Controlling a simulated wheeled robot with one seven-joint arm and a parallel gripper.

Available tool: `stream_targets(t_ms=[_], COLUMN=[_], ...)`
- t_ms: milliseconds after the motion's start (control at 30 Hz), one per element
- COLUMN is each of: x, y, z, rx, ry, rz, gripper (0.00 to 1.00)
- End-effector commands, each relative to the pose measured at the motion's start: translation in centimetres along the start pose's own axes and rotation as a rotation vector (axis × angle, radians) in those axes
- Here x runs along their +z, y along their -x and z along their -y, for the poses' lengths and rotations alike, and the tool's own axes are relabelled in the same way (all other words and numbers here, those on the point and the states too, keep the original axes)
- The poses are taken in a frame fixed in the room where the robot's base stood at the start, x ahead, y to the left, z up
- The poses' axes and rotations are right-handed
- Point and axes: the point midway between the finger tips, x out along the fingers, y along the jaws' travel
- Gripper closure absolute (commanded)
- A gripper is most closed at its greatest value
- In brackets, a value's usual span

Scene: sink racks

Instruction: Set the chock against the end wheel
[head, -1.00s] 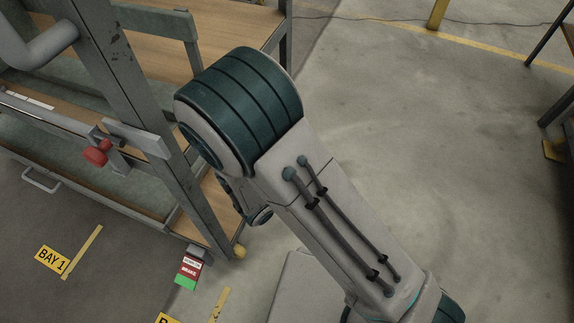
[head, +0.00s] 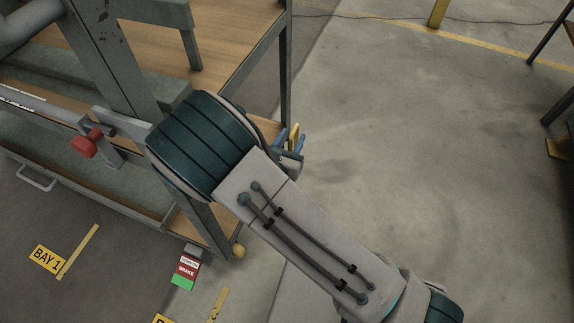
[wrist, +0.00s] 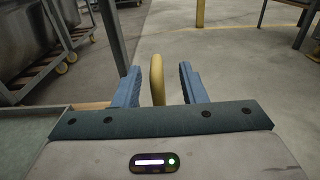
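My gripper (head: 291,138) shows in the head view beyond my wrist, beside the rack's corner post. In the wrist view, my gripper (wrist: 160,84) has two blue fingers standing apart. An upright yellow bar with a rounded top (wrist: 157,78) is between them, with a visible gap on each side; it also shows in the head view (head: 293,132). I cannot tell whether it is part of the chock; no wedge shape shows. A yellow wheel (head: 238,251) is under the near rack's corner in the head view. Another yellow wheel (wrist: 62,67) is under a cart in the wrist view.
The rack (head: 250,75) has wood shelves and grey posts. A red knob (head: 86,145) sits on its bar. A brake tag (head: 186,270) hangs near the low corner. A BAY 1 label (head: 46,258) marks the floor. Open concrete floor (head: 420,150) lies to the right.

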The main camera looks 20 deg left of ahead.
Motion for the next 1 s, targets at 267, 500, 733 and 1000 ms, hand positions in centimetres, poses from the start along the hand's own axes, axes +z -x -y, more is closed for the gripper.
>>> stream_targets(t_ms=[267, 500, 733, 1000], x=[-0.4, -0.1, 0.0, 0.0], y=[-3.1, -5.2, -5.1, -5.1], z=[-0.4, -0.3, -0.4, -0.4], rx=[-0.002, -0.002, -0.002, -0.002], ry=[-0.002, -0.001, 0.000, 0.000], rz=[0.002, 0.001, 0.000, 0.000], gripper=[0.62, 0.62, 0.73, 1.00])
